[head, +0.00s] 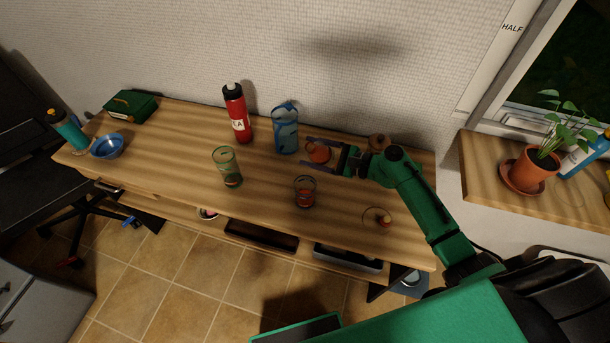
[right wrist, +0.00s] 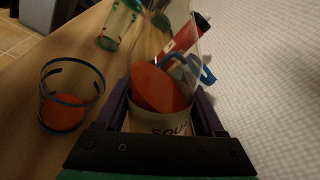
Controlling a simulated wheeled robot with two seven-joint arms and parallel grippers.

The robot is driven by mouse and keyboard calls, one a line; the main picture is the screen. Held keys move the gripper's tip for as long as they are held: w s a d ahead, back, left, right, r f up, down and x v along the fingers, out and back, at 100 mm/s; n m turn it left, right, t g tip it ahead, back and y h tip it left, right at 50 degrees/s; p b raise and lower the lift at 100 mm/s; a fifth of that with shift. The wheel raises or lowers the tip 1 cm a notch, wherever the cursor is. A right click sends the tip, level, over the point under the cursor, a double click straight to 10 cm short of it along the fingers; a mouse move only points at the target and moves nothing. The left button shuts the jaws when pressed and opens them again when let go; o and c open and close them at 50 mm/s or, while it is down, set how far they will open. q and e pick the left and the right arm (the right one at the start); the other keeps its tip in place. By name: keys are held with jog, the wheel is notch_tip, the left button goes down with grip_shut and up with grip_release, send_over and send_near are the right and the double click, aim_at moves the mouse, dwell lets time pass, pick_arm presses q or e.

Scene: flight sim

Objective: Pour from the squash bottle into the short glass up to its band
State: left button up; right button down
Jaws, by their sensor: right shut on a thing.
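My right gripper (head: 322,156) is shut on the squash bottle (head: 319,151), above the back right of the table. In the right wrist view the bottle (right wrist: 160,88) is clear, with orange-red liquid and a pale label partly hidden by the gripper. I cannot tell how far it is tilted. The short glass (head: 305,192) stands upright on the table, in front of the bottle and apart from it. In the right wrist view the short glass (right wrist: 70,95) holds red-orange liquid in its lower part, below the dark dashed band near its rim. My left gripper is not in view.
A green-rimmed glass (head: 227,167) with a little red at its bottom stands left of the short glass. A blue jug (head: 285,128) and red bottle (head: 238,112) stand behind. A blue bowl (head: 107,146) and green box (head: 131,105) are far left. The front middle is clear.

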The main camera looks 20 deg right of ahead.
jog(key=shift+w+d+f+m+y, duration=0.15)
jog(key=shift+f+m+y, duration=0.3)
jog(key=shift+m, duration=0.65)
jog(key=shift+d+r+m+y, duration=0.1)
jog(key=shift+m+y, duration=0.15)
jog(key=shift+m, duration=0.75)
notch_tip(320, 180, up, 2)
jog(key=m+p, duration=0.2)
jog(key=p, duration=0.1)
jog(key=shift+r+t, duration=0.25)
jog(key=shift+t, duration=0.15)
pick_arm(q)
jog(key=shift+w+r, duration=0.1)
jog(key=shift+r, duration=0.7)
pick_arm(e)
jog(key=shift+w+f, duration=0.1)
jog(key=shift+f, duration=0.1)
